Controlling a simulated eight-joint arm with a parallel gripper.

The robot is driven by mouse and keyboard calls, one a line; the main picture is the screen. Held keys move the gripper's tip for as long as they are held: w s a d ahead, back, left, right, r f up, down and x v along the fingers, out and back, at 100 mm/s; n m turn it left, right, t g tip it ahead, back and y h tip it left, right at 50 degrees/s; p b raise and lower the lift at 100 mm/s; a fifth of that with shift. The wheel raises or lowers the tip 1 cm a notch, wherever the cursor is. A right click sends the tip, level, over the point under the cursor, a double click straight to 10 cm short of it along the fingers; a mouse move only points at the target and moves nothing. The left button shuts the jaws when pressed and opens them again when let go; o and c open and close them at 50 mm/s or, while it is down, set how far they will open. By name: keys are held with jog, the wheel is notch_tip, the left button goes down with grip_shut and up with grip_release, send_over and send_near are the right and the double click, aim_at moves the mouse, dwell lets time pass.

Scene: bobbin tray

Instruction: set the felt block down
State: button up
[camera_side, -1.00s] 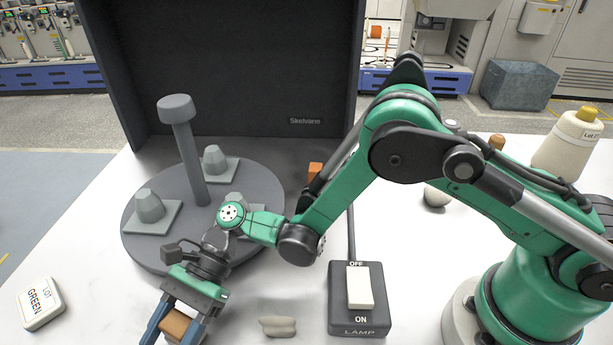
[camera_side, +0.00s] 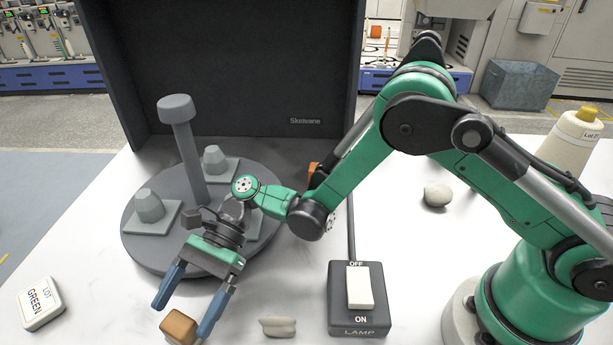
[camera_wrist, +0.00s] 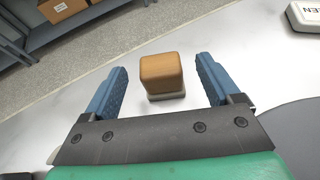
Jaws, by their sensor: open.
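The felt block, a small orange-brown block with a pale grey underside (camera_side: 179,327), rests on the white table near its front edge. In the wrist view the block (camera_wrist: 162,76) sits upright, beyond and between my two blue fingers, apart from both. My gripper (camera_side: 187,306) is open and empty, with its fingers spread wide just above and behind the block. In the wrist view my gripper (camera_wrist: 162,88) shows a clear gap on each side of the block.
A grey turntable (camera_side: 138,251) with a post and cone holders stands behind my gripper. A dark panel (camera_side: 240,70) stands behind.

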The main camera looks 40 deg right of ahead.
jog(key=v, duration=0.6)
jog(key=shift+w+d+r, duration=0.15)
jog(key=shift+w+d, duration=0.05)
jog(key=shift+d, duration=0.1)
jog(key=shift+w+d+r, duration=0.25)
jog(key=shift+d+r, duration=0.1)
jog(key=shift+d, duration=0.1)
jog(key=d+r+n+t+h, duration=0.1)
jog(key=w+d+r+t+h, duration=0.1)
jog(key=r+t, duration=0.1)
jog(key=shift+d+r+n, duration=0.1)
jog(key=shift+d+n, duration=0.3)
jog(key=s+d+r+n+t+h, duration=0.2)
jog(key=s+d+n+t+h, duration=0.1)
jog(key=d, duration=0.6)
jog(key=s+d+r+n+t+h, duration=0.2)
jog(key=s+d+n+t+h, duration=0.2)
jog(key=d+n+t+h, duration=0.2)
jog(key=d+n+h, duration=0.1)
jog(key=d+n, duration=0.1)
jog(key=d, duration=0.1)
jog(key=shift+d+r+n+h, duration=0.25)
jog(key=shift+r+n+h, duration=0.05)
jog(key=shift+n, duration=0.1)
